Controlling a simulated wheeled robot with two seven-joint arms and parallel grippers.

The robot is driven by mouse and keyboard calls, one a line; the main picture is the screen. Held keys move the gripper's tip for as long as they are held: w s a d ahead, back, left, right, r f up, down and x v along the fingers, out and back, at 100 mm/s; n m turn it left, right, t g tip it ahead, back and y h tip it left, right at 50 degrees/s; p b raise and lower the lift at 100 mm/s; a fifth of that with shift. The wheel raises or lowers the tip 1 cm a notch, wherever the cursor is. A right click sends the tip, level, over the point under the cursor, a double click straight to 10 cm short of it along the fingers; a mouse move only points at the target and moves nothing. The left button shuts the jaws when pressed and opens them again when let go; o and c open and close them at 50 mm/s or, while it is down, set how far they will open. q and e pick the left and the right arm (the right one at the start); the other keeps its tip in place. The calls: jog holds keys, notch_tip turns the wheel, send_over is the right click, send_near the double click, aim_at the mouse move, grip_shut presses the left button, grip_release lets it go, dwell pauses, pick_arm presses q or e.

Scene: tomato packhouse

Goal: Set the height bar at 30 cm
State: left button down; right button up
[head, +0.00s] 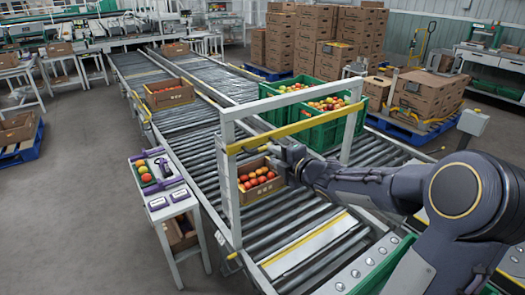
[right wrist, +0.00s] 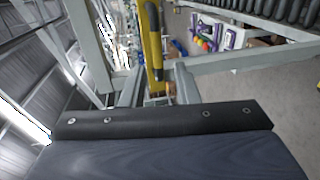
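The height bar (head: 322,117) is a yellow bar across a white frame (head: 229,190) over the roller conveyor. It hangs below the frame's top beam, above a tomato crate. My right gripper (head: 276,151) is at the bar's near side, left of its middle. In the right wrist view the yellow bar (right wrist: 153,40) runs toward the space between my two grey fingers (right wrist: 157,92). The fingers stand apart with a gap between them. I cannot tell whether they touch the bar. No height scale is readable. My left gripper is not in view.
A cardboard crate of tomatoes (head: 258,178) sits on the rollers at the frame. Green crates of tomatoes (head: 318,134) stand behind it. A small side table (head: 172,207) with purple tools is at left. Another crate (head: 169,95) is farther up the conveyor.

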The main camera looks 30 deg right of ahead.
aim_at(264, 149)
jog(key=x, duration=0.4)
jog(key=d+x, duration=0.1)
jog(key=x, duration=0.2)
jog(key=shift+w+r, duration=0.1)
jog(key=shift+a, duration=0.1)
grip_shut()
